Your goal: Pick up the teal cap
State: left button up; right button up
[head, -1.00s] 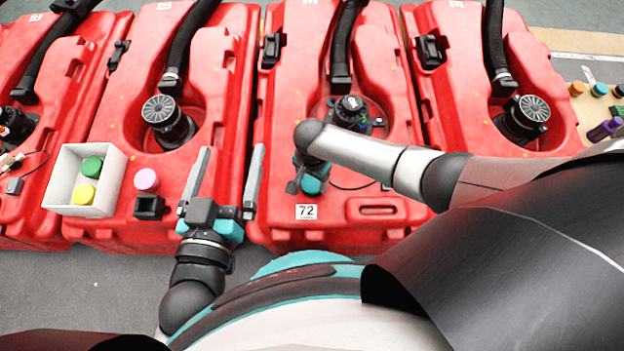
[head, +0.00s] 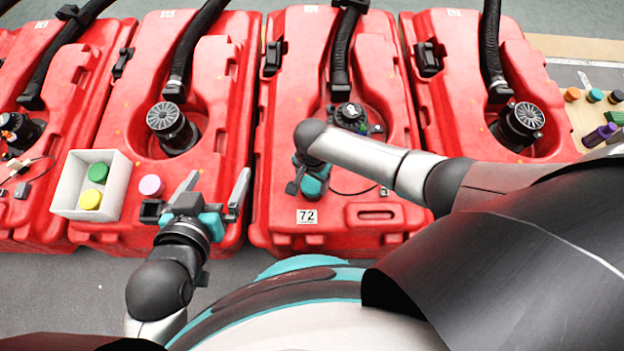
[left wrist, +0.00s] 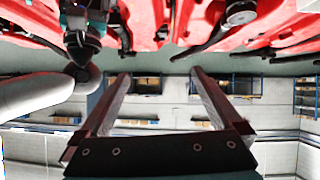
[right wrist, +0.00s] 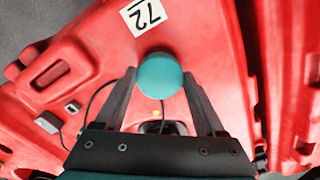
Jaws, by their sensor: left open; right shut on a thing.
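The teal cap (right wrist: 160,75) is a round disc between the fingertips of my right gripper (right wrist: 160,82) in the right wrist view. The fingers are shut on its sides, above the red tank labelled 72. In the head view my right gripper (head: 311,180) points down over the front of that tank, and the cap cannot be told apart from the gripper's own teal parts. My left gripper (head: 216,182) is open and empty over the front of the tank to the left. Its spread fingers (left wrist: 160,76) hold nothing in the left wrist view.
A white box (head: 62,193) with a green cap (head: 98,171) and a yellow cap (head: 91,199) stands at the left. A pink cap (head: 151,185) sits beside it. Small coloured parts, one teal (head: 595,95), lie on a board (head: 577,115) at the far right.

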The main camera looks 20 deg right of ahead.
notch_tip(320, 180, up, 2)
jog(key=shift+r+p, duration=0.2)
jog(key=shift+p, duration=0.55)
pick_arm(q)
jog(key=s+a+g+y+p, duration=0.2)
jog(key=s+a+g+y, duration=0.1)
jog(key=s+a+g, duration=0.4)
pick_arm(e)
notch_tip(320, 180, up, 3)
jog(key=shift+r, duration=0.15)
notch_tip(320, 180, up, 4)
jog(key=p, duration=0.3)
notch_tip(320, 180, up, 7)
jog(key=p, duration=0.5)
send_over(312, 184)
pick_arm(q)
notch_tip(312, 184, down, 15)
jog(key=s+a+g, duration=0.1)
jog(key=s, duration=0.1)
jog(key=shift+s+a+g+y, duration=0.25)
jog(key=shift+s+g+y, duration=0.05)
jog(key=shift+s, duration=0.05)
jog(key=shift+w+p+v, duration=0.15)
jog(key=shift+p+v, duration=0.5)
jog(key=shift+v, duration=0.05)
jog(key=shift+w+p+v, duration=0.15)
jog(key=shift+p+v, duration=0.5)
jog(key=shift+v, duration=0.05)
pick_arm(e)
jog(key=shift+r, duration=1.15)
